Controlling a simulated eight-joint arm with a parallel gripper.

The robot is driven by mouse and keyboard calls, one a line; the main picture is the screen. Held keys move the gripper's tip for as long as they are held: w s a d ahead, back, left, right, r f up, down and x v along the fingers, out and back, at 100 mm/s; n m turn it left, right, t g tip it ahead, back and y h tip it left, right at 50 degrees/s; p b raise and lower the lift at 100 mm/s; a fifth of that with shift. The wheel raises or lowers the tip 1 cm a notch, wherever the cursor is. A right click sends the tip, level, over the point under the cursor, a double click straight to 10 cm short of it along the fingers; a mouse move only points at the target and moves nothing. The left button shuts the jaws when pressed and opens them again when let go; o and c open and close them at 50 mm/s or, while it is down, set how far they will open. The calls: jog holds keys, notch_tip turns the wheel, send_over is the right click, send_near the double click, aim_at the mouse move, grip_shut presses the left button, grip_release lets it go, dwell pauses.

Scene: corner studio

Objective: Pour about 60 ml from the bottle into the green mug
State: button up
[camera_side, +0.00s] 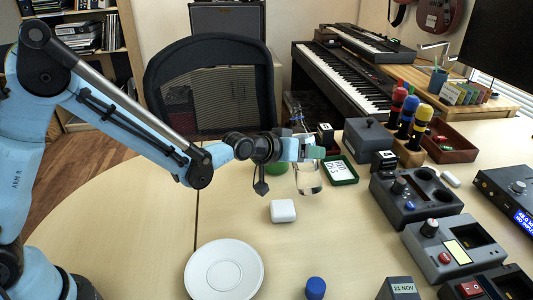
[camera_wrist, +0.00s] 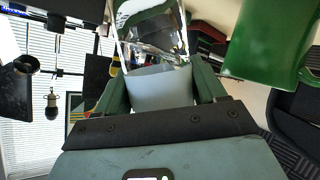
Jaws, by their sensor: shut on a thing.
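My gripper (camera_side: 305,152) is shut on a clear bottle (camera_side: 307,181) above the table. The bottle's base hangs below the fingers, and its clear upper part rises above them in the side view. In the wrist view the bottle (camera_wrist: 152,38) shows clear between the green fingers (camera_wrist: 160,92), with a pale band near them; I cannot tell its liquid level. The green mug (camera_side: 277,168) is just left of the bottle in the side view, partly hidden behind my gripper. A large green surface at the right of the wrist view looks like the mug (camera_wrist: 270,40). No stream of liquid is visible.
A white saucer (camera_side: 224,271) and a small white case (camera_side: 283,211) are on the table in front. A green tray (camera_side: 338,170) is right of the bottle. The left tabletop is clear.

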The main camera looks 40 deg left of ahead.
jog(key=shift+a+m+t+y, duration=0.1)
jog(key=shift+m+t+y, duration=0.4)
jog(key=shift+m, duration=0.4)
jog(key=shift+a+m+y, duration=0.15)
jog(key=shift+m+y, duration=0.35)
jog(key=shift+y, duration=0.1)
jog(key=shift+w+f, duration=0.1)
dwell(1.0)
